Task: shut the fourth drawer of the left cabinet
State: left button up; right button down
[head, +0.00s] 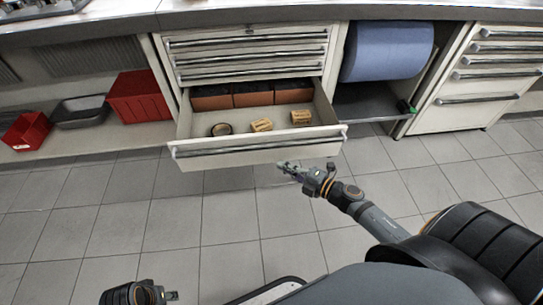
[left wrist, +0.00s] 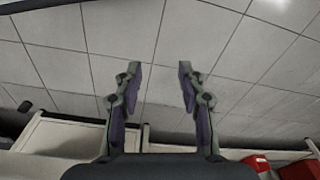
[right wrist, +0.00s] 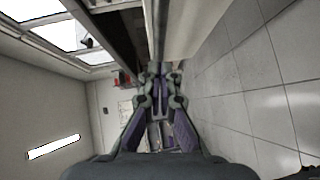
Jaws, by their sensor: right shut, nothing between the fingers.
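The left cabinet (head: 157,52) stands in the middle of the head view. Its fourth drawer (head: 260,151) is pulled well out, below several shut drawers. In the right wrist view the drawer front (right wrist: 185,35) rises just past the fingertips. My right gripper (head: 283,165) is shut and empty, in front of the drawer face, right of its middle. I cannot tell whether it touches the face. My left gripper (head: 172,295) is low at the bottom left, far from the drawer. Its fingers stand apart and empty in the left wrist view (left wrist: 158,68).
The open drawer holds red-brown boxes (head: 253,99) and several small parts (head: 261,125). A blue roll (head: 387,50) sits right of the cabinet, and another drawer cabinet (head: 478,80) stands further right. Red bins (head: 140,96) lie on the left shelf. The tiled floor is clear.

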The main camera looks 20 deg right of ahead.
pick_arm(q)
jog(key=shift+s+d+r+b, duration=0.15)
jog(key=shift+d+r+b, duration=0.1)
jog(key=shift+r+b, duration=0.4)
pick_arm(e)
jog(key=shift+w+a+f, duration=0.2)
jog(key=shift+w+f, duration=0.05)
jog(key=shift+w, duration=1.05)
jog(key=shift+w+a+f, duration=0.2)
jog(key=shift+w, duration=1.15)
jog(key=shift+w+a+f, duration=0.2)
jog(key=shift+w+f, duration=0.05)
jog(key=shift+w, duration=1.05)
pick_arm(q)
jog(key=shift+r, duration=0.15)
